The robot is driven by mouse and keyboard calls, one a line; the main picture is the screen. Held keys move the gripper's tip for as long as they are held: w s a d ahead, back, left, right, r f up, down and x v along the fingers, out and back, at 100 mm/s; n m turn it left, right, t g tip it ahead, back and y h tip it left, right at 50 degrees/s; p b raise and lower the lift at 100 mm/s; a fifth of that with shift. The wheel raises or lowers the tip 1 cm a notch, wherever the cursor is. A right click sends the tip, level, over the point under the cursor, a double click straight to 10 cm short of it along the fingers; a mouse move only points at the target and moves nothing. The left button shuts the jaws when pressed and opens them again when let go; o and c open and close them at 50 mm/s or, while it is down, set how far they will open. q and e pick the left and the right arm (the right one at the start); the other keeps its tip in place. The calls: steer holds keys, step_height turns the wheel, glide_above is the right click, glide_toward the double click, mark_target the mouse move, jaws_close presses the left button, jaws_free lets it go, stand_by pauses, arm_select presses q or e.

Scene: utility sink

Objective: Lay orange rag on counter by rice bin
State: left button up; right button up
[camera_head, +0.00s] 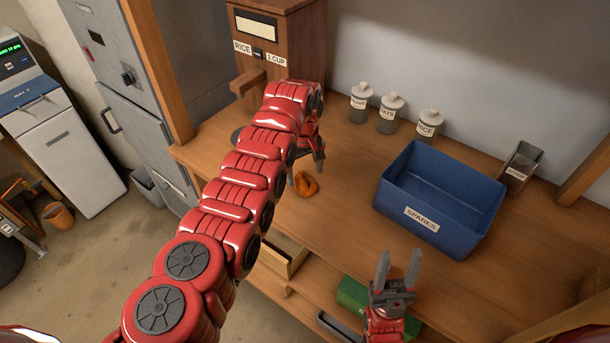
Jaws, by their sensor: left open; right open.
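The orange rag (306,185) lies crumpled in a small heap on the wooden counter (340,215), in front of the rice bin. The rice bin (272,35) is a brown wooden dispenser labelled "RICE 1 CUP" at the back left of the counter. My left gripper (306,172) is open, its fingers pointing down just above or beside the rag; I cannot tell if they touch it. My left arm hides part of the counter and the lower front of the rice bin. My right gripper (398,268) is open and empty at the counter's front edge, fingers pointing away.
A blue bin labelled "SPARES" (421,225) stands on the right of the counter. Several white-lidded jars (390,112) line the wall, with a grey scoop holder (520,168) at the right. Below the counter are an open drawer (280,256) and a green box (352,294).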

arm_select(q)
step_height(320, 180, up, 9)
steer(key=b, duration=0.2)
steer(key=shift+b, duration=0.35)
steer(key=shift+a, duration=0.1)
